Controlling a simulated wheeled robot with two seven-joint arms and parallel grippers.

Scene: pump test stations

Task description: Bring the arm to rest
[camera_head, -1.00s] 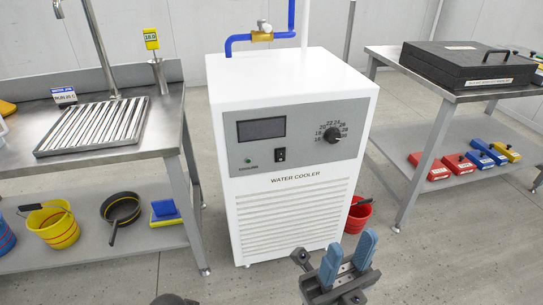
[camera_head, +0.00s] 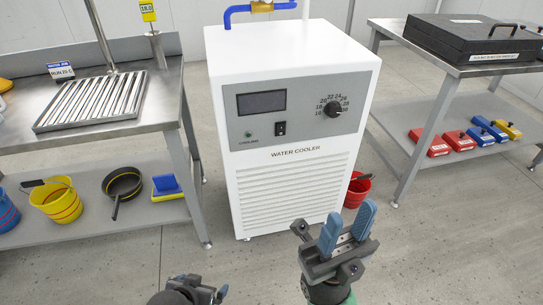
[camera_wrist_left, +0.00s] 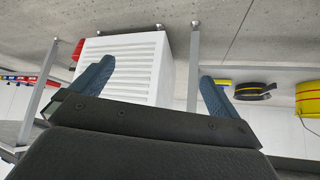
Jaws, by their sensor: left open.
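My left gripper (camera_head: 208,290) is at the bottom edge of the head view, only partly in frame, in front of the water cooler (camera_head: 285,155). In the left wrist view its two blue fingers (camera_wrist_left: 155,90) are wide apart with nothing between them, and the white cooler (camera_wrist_left: 130,55) shows beyond, upside down. My right gripper (camera_head: 347,230) is in front of the cooler's lower right corner. Its blue fingers point up, apart and empty. The cooler has a dark display, a switch and a black dial (camera_head: 333,110).
A steel bench (camera_head: 165,112) stands left, with a ribbed tray and buckets below. A table (camera_head: 460,70) at right carries a black case (camera_head: 470,38); red, blue and yellow blocks lie on its lower shelf. A red bucket (camera_head: 357,188) stands beside the cooler. The floor in front is clear.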

